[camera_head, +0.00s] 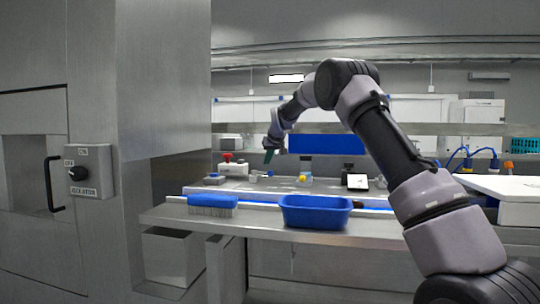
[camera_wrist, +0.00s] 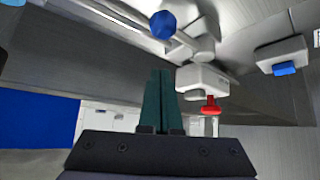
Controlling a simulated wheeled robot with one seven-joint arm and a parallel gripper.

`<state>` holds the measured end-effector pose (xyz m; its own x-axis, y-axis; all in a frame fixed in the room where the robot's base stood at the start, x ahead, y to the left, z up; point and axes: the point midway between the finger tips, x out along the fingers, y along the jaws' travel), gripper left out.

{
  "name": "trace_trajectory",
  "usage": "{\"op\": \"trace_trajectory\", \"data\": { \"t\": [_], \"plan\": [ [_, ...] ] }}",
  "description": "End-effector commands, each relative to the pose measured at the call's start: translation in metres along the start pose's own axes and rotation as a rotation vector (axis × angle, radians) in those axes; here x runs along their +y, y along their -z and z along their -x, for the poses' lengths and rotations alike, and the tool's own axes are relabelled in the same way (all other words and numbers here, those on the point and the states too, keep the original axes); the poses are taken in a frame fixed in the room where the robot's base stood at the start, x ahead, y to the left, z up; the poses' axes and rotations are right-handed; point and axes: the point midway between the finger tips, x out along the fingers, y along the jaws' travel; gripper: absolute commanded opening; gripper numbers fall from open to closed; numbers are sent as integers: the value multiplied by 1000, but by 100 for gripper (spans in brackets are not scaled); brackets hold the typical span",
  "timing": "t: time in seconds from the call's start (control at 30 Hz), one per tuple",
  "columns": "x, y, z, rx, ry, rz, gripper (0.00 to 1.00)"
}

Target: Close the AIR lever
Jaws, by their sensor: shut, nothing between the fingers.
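My gripper (camera_head: 269,155) is above the back part of the bench in the head view, with its dark green fingers pointing down. In the wrist view my gripper (camera_wrist: 159,75) has its fingers together with nothing between them. A round blue knob (camera_wrist: 163,25) shows beyond the fingertips in the wrist view, beside silver pipe-like parts, apart from the fingers. A small metal fitting (camera_head: 257,176) stands below my gripper in the head view. No AIR label is readable, so I cannot tell for sure which part is the lever or how it is set.
A white box with a red button (camera_head: 227,157) stands left of my gripper; the red button (camera_wrist: 210,105) also shows in the wrist view. A blue tray (camera_head: 315,224) and blue brush (camera_head: 213,200) lie at the bench front. An isolator switch (camera_head: 79,172) is at left.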

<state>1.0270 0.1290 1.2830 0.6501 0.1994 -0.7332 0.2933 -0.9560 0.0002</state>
Motion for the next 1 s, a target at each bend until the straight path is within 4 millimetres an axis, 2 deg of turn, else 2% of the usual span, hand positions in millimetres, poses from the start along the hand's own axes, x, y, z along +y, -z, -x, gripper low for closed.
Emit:
{"op": "trace_trajectory", "data": {
  "t": [0.2, 0.33, 0.6, 1.0],
  "plan": [
    [0, -1, -35, -1, 0, 0, 0],
    [0, -12, -23, 0, 0, 0, 0],
    [0, -31, -12, 0, 0, 0, 0],
    [0, -34, -11, 0, 0, 0, 0]
  ]
}}
